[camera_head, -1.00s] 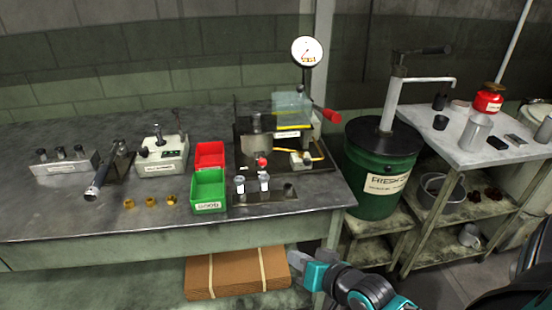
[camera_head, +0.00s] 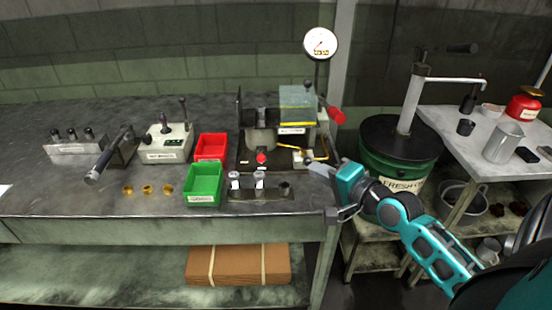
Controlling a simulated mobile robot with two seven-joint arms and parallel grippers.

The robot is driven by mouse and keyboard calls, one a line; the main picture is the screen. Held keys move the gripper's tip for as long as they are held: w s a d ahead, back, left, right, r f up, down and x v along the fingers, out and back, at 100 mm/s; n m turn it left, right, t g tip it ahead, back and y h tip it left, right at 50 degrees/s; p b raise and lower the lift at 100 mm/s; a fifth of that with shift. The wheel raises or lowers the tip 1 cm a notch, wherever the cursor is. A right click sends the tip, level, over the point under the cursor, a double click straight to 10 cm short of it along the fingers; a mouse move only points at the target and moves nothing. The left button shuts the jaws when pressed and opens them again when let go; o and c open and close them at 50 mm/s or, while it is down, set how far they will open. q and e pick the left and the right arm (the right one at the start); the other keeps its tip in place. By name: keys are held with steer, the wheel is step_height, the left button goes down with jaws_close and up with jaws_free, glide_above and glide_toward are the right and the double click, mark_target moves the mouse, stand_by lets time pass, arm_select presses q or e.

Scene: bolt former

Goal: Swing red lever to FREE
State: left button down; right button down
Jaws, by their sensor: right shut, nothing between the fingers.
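The lever with the red grip (camera_head: 335,115) sticks out at the right side of the bolt former (camera_head: 262,140), below the round dial gauge (camera_head: 320,43). It slants down to the right. A red knob (camera_head: 261,158) sits at the machine's front. Any FREE marking is too small to read. My right gripper (camera_head: 318,172) is shut and empty. It is at the bench's right front corner, below the red grip and apart from it, pointing left. My left gripper is out of view.
A red bin (camera_head: 211,147) and a green bin (camera_head: 204,183) stand left of the machine. A rack with white-topped pieces (camera_head: 273,192) lies in front. Several brass pieces (camera_head: 147,190) lie farther left. A green drum with a pump (camera_head: 400,150) stands right of the bench.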

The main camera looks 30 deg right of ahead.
stand_by(0.3)
steer(key=x, duration=1)
steer(key=shift+w+b, duration=0.2)
steer(key=shift+b, duration=0.1)
steer(key=shift+w+a+f, duration=0.2)
steer(key=shift+w+a, duration=0.15)
steer(key=shift+a, duration=0.15)
steer(key=shift+w+a+f, duration=0.25)
steer(key=shift+w+a, duration=0.1)
steer(key=shift+a, duration=0.2)
steer(key=shift+w+a+f, duration=0.2)
steer(key=shift+w+a, duration=0.15)
steer(key=shift+a, duration=0.05)
